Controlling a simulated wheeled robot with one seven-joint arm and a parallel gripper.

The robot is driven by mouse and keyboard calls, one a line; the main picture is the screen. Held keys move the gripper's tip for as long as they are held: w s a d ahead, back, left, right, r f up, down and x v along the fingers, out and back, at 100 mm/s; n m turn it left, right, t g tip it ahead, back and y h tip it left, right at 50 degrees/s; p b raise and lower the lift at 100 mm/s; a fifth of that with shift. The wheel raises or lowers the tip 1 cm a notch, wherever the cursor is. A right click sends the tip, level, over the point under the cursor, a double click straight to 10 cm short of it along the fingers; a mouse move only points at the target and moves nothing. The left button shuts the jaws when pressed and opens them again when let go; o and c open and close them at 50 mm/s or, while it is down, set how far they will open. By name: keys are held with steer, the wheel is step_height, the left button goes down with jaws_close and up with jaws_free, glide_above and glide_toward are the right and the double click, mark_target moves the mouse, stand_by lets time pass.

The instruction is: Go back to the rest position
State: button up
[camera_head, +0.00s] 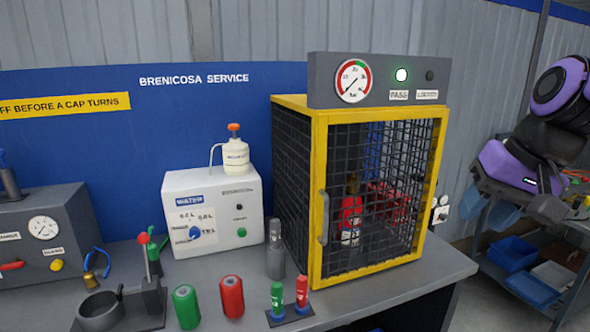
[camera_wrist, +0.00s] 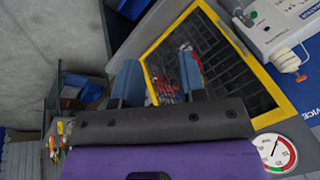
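My gripper (camera_head: 488,212) is at the right of the head view, in the air to the right of the yellow-framed mesh cage (camera_head: 318,190) and clear of it. In the wrist view, the two blue fingers of my gripper (camera_wrist: 160,78) stand apart with nothing held between them. The cage's mesh door looks shut. A red extinguisher (camera_head: 350,215) stands upright inside, partly hidden by the mesh. The grey panel (camera_head: 325,72) on top has a gauge (camera_head: 353,81) and a lit green lamp (camera_head: 401,75) above the PASS label.
The bench (camera_head: 400,282) holds a white water unit (camera_head: 215,215), green (camera_head: 186,306) and red (camera_head: 232,296) cylinders, a grey clamp stand (camera_head: 100,310) and a gauge box (camera_head: 40,240). A shelf cart with blue bins (camera_head: 512,254) stands at right, below my arm.

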steer(key=s+d+n+t+h, duration=0.2)
steer(key=s+d+n, duration=0.1)
steer(key=s, duration=0.5)
steer(key=shift+s+r+h, duration=0.3)
steer(key=shift+r, duration=0.1)
